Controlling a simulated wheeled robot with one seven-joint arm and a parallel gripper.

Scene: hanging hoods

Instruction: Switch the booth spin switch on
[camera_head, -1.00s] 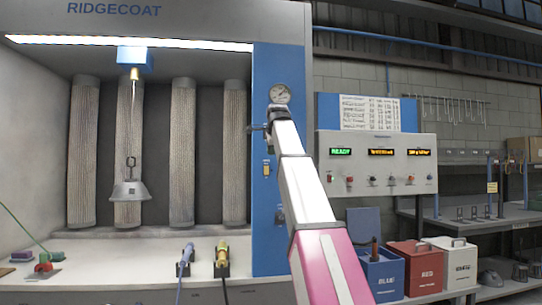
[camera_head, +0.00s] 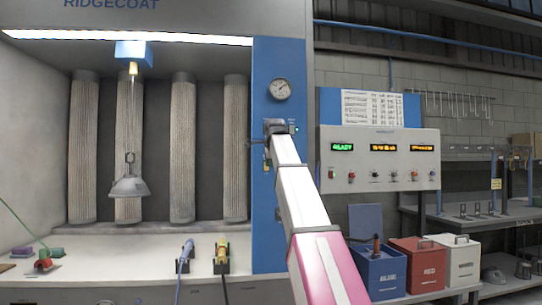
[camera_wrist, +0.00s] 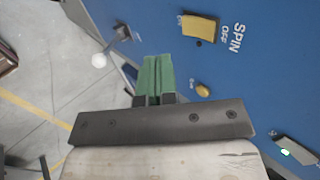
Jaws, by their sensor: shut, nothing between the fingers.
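The blue booth panel (camera_head: 278,55) carries the spin switch, a yellow piece (camera_wrist: 198,27) beside the printed words SPIN and OFF in the wrist view. A yellow-orange switch piece also shows on the panel in the head view (camera_head: 267,166). My gripper (camera_wrist: 152,78) is shut and empty, its green fingers together in front of the panel. In the wrist view the yellow piece is above and right of the fingertips, apart from them in the picture. In the head view my gripper (camera_head: 275,127) is below the gauge, its fingertips hidden by my wrist.
A small yellow knob (camera_wrist: 203,90) and a lit green lamp (camera_wrist: 285,152) are on the panel. A lever with a white ball (camera_wrist: 99,60) juts out at the panel edge. A gauge (camera_head: 281,89) is above my gripper. A metal hood (camera_head: 129,187) hangs inside the booth.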

